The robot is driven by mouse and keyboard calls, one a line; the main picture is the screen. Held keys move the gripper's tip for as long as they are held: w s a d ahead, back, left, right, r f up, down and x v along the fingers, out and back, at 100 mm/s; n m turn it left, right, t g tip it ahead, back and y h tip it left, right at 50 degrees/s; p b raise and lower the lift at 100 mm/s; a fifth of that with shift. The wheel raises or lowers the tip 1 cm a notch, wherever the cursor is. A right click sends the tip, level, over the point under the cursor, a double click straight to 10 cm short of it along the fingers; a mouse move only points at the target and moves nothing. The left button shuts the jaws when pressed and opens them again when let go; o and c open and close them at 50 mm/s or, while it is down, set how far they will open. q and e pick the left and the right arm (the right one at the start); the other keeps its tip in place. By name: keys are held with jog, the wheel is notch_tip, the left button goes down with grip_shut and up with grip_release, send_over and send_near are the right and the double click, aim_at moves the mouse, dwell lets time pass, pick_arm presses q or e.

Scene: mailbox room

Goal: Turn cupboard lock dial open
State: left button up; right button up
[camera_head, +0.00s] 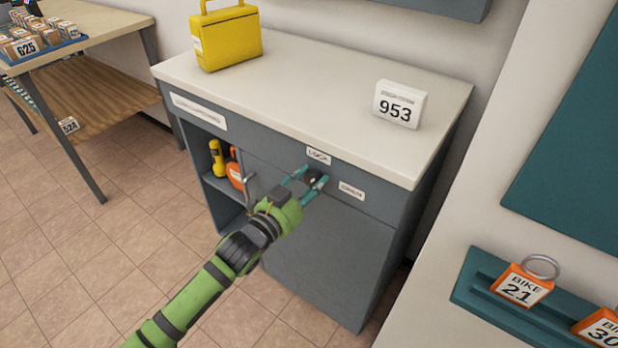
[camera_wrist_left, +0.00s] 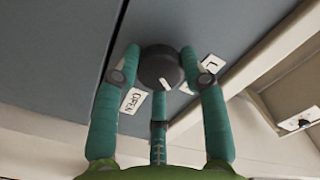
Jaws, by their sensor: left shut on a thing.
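The lock dial is a dark round knob (camera_head: 313,177) on the grey front of the cupboard (camera_head: 330,250), between a LOCK label (camera_head: 318,155) and an OPEN label (camera_head: 351,190). My left gripper (camera_head: 309,181) is shut on the dial, with its teal fingers around it. In the left wrist view the dial (camera_wrist_left: 160,68) sits between the fingertips and carries a pale mark pointing toward the lower part of the picture. The OPEN label (camera_wrist_left: 134,101) shows to its left there, and the LOCK label (camera_wrist_left: 210,64) is partly hidden by a finger. My right gripper is out of view.
An open compartment at the cupboard's left holds a yellow torch (camera_head: 217,158) and an orange item (camera_head: 235,173). A teal rack (camera_head: 500,304) with bike tags is at the right.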

pick_arm(q)
jog(key=shift+d+r+m+p, duration=0.15)
jog(key=shift+r+m+p, duration=0.15)
jog(key=shift+r+m, duration=0.5)
jog(key=m, duration=0.4)
jog(key=shift+f+p, duration=0.3)
jog(key=shift+p, duration=0.1)
jog(key=m, duration=0.3)
jog(key=shift+d+f, duration=0.1)
jog(key=shift+f, duration=0.05)
jog(key=shift+s+f+m+p, duration=0.1)
jog(key=shift+m+p, duration=0.2)
jog(key=shift+m, duration=1)
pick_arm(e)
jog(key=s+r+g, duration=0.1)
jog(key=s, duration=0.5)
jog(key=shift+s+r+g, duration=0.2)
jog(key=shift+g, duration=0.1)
pick_arm(q)
jog(key=shift+s+d+f, duration=0.1)
jog(key=shift+f, duration=0.05)
jog(key=o, duration=1.1)
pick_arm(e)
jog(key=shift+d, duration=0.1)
